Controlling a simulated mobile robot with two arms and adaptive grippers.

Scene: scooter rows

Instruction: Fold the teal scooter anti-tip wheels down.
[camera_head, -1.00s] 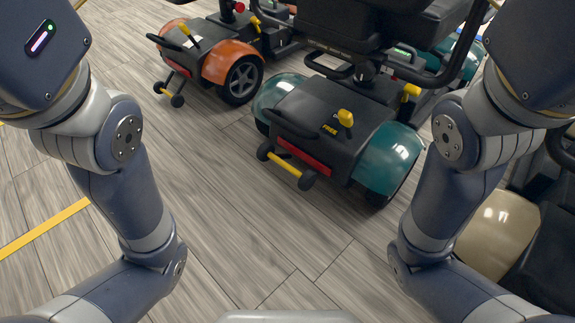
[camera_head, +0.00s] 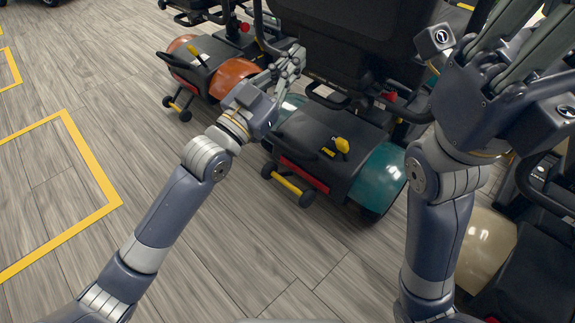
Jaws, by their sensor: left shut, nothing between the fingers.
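The teal scooter (camera_head: 383,175) stands with its rear toward me, black rear deck on top. Its anti-tip wheels (camera_head: 288,185) are two small black wheels joined by a yellow bar, sticking out behind the red rear strip. Whether they touch the floor is hard to tell. A yellow lever (camera_head: 342,146) stands on the deck. My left gripper (camera_head: 294,58) is shut and empty. In the picture it overlaps the scooter's left rear and seat area, above and away from the anti-tip wheels. My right gripper (camera_head: 515,35) is raised at the upper right, its fingertips cut off by the frame.
An orange scooter (camera_head: 232,75) stands to the left, its anti-tip wheels (camera_head: 178,109) low near the floor. A beige scooter (camera_head: 487,245) stands close on the right, partly behind my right arm. The wooden floor behind the teal scooter is clear. Yellow lines (camera_head: 95,170) mark the floor at left.

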